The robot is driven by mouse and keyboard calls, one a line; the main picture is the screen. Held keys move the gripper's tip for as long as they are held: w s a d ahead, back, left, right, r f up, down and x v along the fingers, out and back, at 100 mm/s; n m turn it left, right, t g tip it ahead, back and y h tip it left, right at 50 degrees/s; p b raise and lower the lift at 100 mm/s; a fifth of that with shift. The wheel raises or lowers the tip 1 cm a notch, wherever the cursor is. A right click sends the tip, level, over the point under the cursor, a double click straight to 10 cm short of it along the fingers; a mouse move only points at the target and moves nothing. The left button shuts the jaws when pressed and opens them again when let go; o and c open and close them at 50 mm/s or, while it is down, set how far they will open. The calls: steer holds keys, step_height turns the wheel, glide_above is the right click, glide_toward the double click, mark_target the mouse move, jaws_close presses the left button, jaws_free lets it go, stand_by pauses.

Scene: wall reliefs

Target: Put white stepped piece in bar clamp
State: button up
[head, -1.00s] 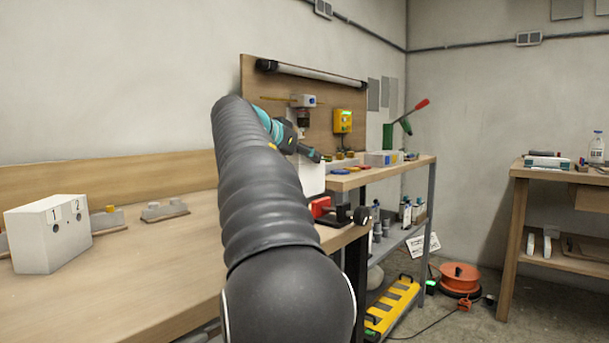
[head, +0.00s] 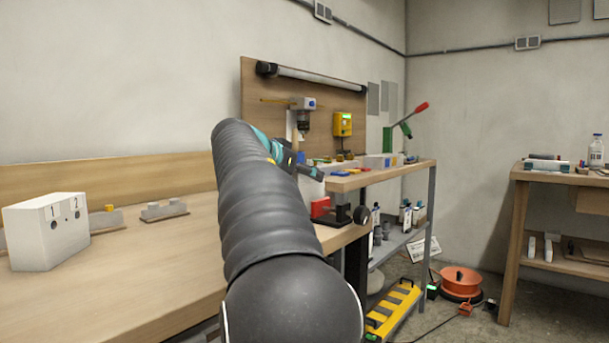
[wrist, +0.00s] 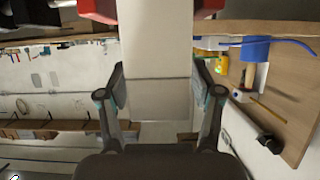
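The red bar clamp (wrist: 98,10) shows at the top of the wrist view, on both sides of the piece. In the head view the clamp (head: 320,207) is at the bench's right end, with my gripper (head: 312,171) just above it. My arm and gripper hide much of the piece; its seating in the clamp cannot be seen.
A white box marked 1 and 2 (head: 47,232) and grey holders (head: 163,210) stand on the left bench. Behind the clamp, a further bench (head: 375,176) carries a drill, a green lever press and small parts. The left bench's front is clear.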

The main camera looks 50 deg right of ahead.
steer(key=shift+r, duration=0.1)
steer(key=shift+r, duration=0.2)
steer(key=v, duration=1.2)
steer(key=shift+p, duration=0.35)
steer(key=shift+f, duration=0.1)
